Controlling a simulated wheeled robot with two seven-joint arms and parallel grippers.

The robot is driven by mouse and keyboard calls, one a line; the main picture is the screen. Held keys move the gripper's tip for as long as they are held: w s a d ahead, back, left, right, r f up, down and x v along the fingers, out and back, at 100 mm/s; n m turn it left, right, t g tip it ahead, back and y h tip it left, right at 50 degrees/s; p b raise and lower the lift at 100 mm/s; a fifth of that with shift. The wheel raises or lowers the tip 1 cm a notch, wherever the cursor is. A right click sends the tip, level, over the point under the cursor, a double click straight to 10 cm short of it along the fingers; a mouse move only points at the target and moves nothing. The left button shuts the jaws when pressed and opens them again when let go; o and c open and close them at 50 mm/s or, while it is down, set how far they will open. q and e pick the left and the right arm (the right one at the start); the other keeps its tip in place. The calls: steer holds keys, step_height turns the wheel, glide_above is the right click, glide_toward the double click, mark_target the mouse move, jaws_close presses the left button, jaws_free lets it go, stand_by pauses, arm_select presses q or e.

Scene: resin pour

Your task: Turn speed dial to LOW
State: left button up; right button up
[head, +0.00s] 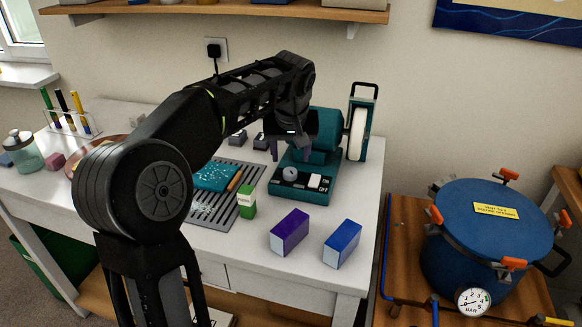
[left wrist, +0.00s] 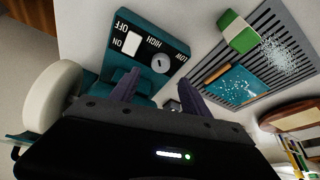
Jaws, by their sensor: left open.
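The teal machine (head: 318,133) stands at the right end of the white table, with a dark panel on its base. The grey round speed dial (head: 290,173) sits on the left of this panel. My left gripper (head: 290,154) is open, just above and behind the dial. In the wrist view its two purple fingers (left wrist: 158,80) point toward the dial, with nothing between them. My right gripper is out of view.
A slotted grey tray (head: 215,215) holds a teal slab (head: 217,176). A blue pressure pot (head: 485,240) stands to the right.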

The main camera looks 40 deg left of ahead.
mark_target(290, 171)
arm_select(q)
steer(key=x, duration=0.7)
steer(key=shift+c, duration=0.2)
jaws_close()
stand_by(0.4)
